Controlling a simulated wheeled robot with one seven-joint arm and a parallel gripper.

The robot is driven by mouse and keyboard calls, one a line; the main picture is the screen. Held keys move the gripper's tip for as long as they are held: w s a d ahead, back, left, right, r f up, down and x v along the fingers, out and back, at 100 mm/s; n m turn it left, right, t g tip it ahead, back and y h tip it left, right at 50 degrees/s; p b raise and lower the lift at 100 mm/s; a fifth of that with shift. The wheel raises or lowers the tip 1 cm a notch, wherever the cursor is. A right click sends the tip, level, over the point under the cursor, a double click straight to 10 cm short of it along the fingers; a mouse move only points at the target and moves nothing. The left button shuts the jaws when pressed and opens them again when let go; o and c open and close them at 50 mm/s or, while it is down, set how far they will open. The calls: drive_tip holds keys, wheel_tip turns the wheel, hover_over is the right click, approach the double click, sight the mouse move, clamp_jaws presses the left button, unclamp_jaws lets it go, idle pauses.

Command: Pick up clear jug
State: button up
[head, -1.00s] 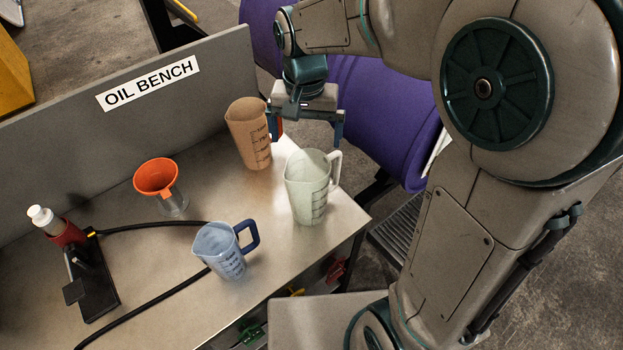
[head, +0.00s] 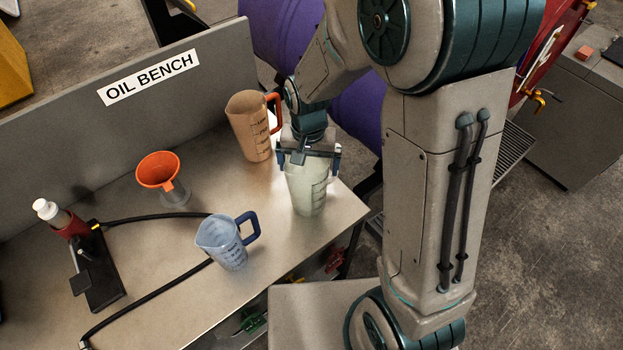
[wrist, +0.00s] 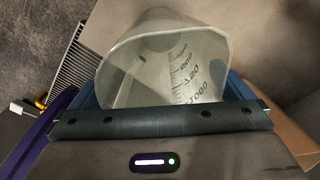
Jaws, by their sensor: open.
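The clear jug (head: 306,190) is pale and translucent with dark graduation marks. It stands upright near the right end of the bench. My gripper (head: 309,162) is directly above it, with its open fingers at either side of the jug's upper part. In the wrist view the jug (wrist: 165,62) fills the upper middle, its open mouth facing the camera. The gripper's crossbar hides its near lower part. The jug's handle is hidden behind my gripper in the head view. I cannot tell whether the fingers touch the jug.
An amber jug (head: 248,128) with an orange handle stands close behind, to the left. A blue jug (head: 222,243), an orange funnel (head: 158,170) and a black pump stand (head: 98,275) with a hose are on the bench (head: 150,245). A grey back panel (head: 200,105) rises behind.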

drive_tip(key=c, duration=1.1)
